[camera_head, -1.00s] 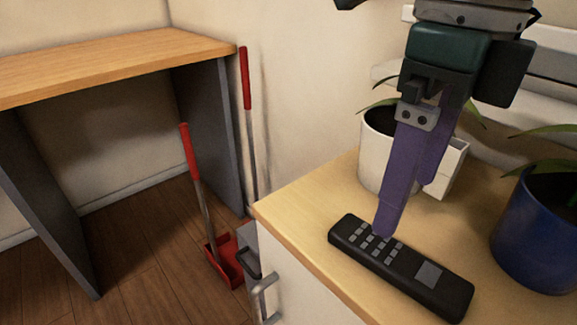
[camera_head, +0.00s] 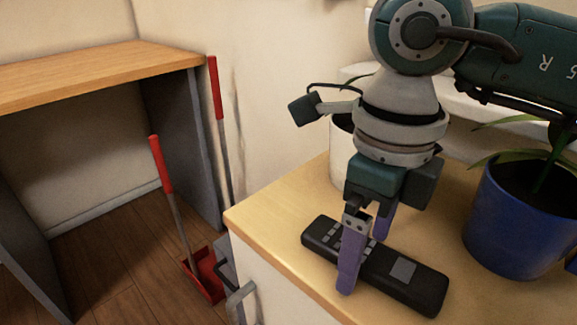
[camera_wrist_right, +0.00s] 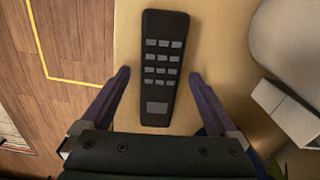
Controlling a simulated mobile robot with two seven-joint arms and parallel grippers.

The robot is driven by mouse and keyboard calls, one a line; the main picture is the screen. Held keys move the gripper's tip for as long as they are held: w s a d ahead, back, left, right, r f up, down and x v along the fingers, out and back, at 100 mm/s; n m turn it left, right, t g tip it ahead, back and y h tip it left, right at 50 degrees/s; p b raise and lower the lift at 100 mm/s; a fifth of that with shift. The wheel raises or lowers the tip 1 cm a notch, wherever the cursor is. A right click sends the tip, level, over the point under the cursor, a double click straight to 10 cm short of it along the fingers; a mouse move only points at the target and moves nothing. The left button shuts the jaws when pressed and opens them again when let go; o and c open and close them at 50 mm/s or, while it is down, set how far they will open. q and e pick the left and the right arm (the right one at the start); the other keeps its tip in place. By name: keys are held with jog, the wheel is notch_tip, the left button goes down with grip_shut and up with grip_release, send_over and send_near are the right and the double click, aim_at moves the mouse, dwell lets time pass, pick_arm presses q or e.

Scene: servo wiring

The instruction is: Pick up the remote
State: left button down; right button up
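The black remote (camera_head: 405,272) with grey buttons lies flat on the light wooden cabinet top (camera_head: 270,212). My right gripper (camera_head: 364,262) points down at the remote, with one purple finger on the near side and the other on the far side. In the right wrist view, the remote (camera_wrist_right: 161,75) lies between the two open fingers (camera_wrist_right: 160,76), with a gap on each side. The fingers' height above the cabinet top is hard to tell. My left gripper is not in view.
A blue pot (camera_head: 515,225) with a plant stands right of the remote. A white pot (camera_head: 343,150) stands behind my gripper, partly hidden. The cabinet's left edge is close to the remote. A red dustpan (camera_head: 204,275) is on the floor.

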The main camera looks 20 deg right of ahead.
grip_shut()
dwell(0.6)
jog(key=shift+r, duration=0.1)
